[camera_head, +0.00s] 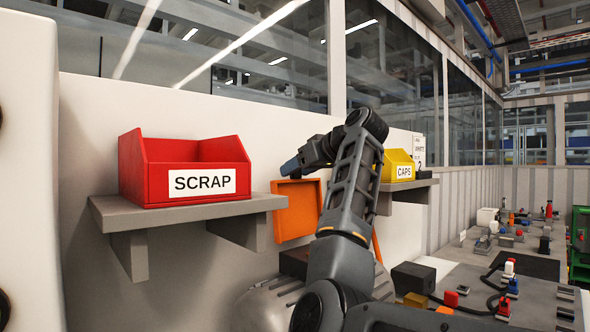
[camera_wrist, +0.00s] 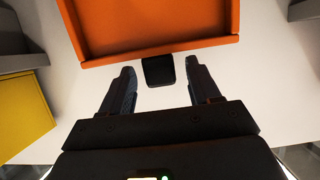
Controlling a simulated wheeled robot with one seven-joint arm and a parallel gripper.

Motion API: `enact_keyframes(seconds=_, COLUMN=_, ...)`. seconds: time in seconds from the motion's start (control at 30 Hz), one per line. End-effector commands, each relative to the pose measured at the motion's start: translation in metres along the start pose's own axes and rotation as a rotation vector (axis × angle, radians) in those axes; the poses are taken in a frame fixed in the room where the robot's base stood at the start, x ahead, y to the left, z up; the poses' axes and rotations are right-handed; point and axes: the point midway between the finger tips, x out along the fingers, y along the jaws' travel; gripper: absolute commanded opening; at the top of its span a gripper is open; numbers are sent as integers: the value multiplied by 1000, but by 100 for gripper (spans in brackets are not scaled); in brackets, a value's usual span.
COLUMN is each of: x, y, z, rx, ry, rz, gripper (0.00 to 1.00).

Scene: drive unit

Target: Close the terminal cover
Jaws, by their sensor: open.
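The orange terminal cover (camera_head: 297,210) stands open and upright, a shallow tray shape with a raised rim. It stands above a dark box (camera_head: 293,262) on the grey ribbed drive unit (camera_head: 262,306), partly hidden by my arm. In the wrist view the cover (camera_wrist: 150,25) fills the top. A small black block (camera_wrist: 158,70) is at its rim, between my fingers' tips but with gaps on both sides. My gripper (camera_wrist: 160,80) is open and empty. In the head view my gripper (camera_head: 291,167) is at the cover's top edge; whether it touches is unclear.
A red SCRAP bin (camera_head: 190,170) sits on a grey shelf (camera_head: 180,207) left of the cover. A yellow CAPS bin (camera_head: 398,164) sits on another shelf behind my arm. A bench (camera_head: 540,275) with several small parts and cables is at right.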

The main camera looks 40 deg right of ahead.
Motion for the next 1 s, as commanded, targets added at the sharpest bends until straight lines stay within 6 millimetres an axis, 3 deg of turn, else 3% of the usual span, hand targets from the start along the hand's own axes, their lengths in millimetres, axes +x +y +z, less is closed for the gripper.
enact_keyframes(seconds=0.17, x=14, y=0, z=0, rx=1, ry=-1, rz=0, gripper=62)
enact_keyframes(seconds=0.47, x=16, y=0, z=0, rx=0, ry=1, rz=1, gripper=62)
enact_keyframes(seconds=1.0, x=16, y=0, z=0, rx=0, ry=1, rz=1, gripper=10)
